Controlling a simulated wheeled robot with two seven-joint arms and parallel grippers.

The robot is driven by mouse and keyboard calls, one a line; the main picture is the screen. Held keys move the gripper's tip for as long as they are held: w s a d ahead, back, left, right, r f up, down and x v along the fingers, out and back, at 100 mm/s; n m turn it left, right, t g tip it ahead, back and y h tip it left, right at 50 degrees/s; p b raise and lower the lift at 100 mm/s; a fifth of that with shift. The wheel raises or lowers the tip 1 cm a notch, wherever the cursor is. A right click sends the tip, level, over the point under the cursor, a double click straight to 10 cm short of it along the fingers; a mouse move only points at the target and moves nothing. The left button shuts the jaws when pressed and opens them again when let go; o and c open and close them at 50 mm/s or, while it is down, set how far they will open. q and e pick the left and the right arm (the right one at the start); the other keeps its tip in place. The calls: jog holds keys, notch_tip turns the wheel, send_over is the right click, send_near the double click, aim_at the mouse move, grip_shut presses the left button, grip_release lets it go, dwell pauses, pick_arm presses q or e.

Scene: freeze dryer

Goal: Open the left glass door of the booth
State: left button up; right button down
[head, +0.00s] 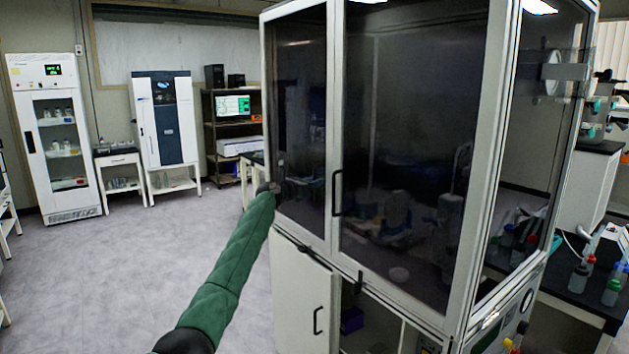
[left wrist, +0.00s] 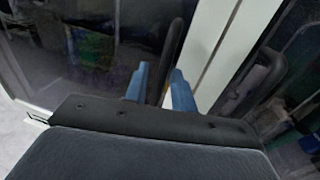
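The booth (head: 487,150) is a tall white-framed cabinet with dark glass. Its left glass door (head: 302,110) is the narrower front pane in the head view. My left arm reaches to this pane, and the left gripper (head: 276,187) is small and dark there. In the left wrist view, the blue fingers of the left gripper (left wrist: 160,88) stand on both sides of a black handle (left wrist: 174,50), which fills the narrow gap between them. A white frame bar runs just right of it. The wider right glass door (head: 410,130) has a black handle (head: 337,192). My right gripper is not in view.
A white lower cabinet door (head: 300,300) and an open compartment lie under the glass. A dark-topped bench (head: 575,290) with bottles stands at the right. Open grey floor (head: 130,270) lies left of the booth; white lab units stand along the back wall.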

pick_arm(q)
jog(key=shift+w+d, duration=0.3)
jog(key=shift+d, duration=0.05)
grip_shut()
